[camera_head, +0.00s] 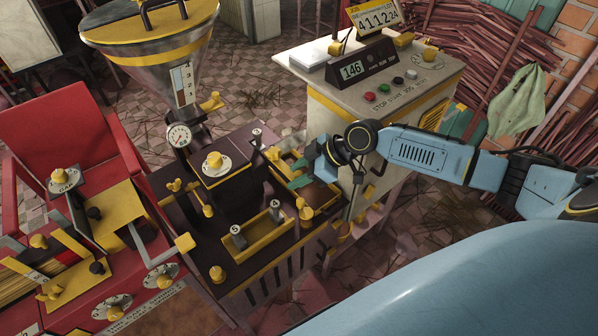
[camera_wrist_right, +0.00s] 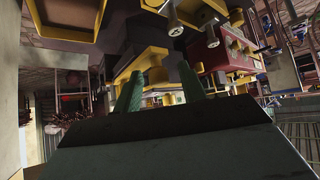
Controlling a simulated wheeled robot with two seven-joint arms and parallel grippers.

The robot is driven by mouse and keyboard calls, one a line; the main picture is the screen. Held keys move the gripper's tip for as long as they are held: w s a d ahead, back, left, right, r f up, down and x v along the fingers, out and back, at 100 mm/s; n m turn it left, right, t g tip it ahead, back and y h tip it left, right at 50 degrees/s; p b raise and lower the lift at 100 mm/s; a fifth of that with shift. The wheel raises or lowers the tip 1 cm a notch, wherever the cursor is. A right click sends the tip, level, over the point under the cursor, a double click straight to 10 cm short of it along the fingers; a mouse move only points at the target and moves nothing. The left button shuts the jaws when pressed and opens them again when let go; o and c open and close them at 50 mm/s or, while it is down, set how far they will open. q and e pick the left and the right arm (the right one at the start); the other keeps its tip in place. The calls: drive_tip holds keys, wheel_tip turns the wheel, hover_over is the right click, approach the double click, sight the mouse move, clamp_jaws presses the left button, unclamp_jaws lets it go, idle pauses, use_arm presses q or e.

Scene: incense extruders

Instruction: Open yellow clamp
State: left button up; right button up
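My right gripper (camera_head: 298,174) reaches in from the right, over the dark extruder bench (camera_head: 240,190). Its two green fingers are apart, with nothing seen between them. They also show apart in the right wrist view (camera_wrist_right: 160,90), with yellow machine parts beyond them. A yellow fitting (camera_head: 273,153) sits just left of the fingertips, at the rim of a yellow-edged tray (camera_head: 318,196). Several yellow knobs and levers are on the bench, including a wing-shaped one (camera_head: 174,186); I cannot tell which is the yellow clamp. My left gripper is not in view.
A hopper with a yellow rim (camera_head: 150,50) and a gauge (camera_head: 178,135) stand at the back left. A control cabinet with buttons (camera_head: 385,88) stands behind my right gripper. A red machine (camera_head: 150,270) is at the left. A yellow-edged bin (camera_head: 262,228) holds numbered cylinders.

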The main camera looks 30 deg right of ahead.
drive_tip(key=v, duration=0.7)
drive_tip(key=shift+d, duration=0.15)
drive_tip(key=shift+s+r, duration=0.1)
drive_tip(key=shift+r, duration=0.05)
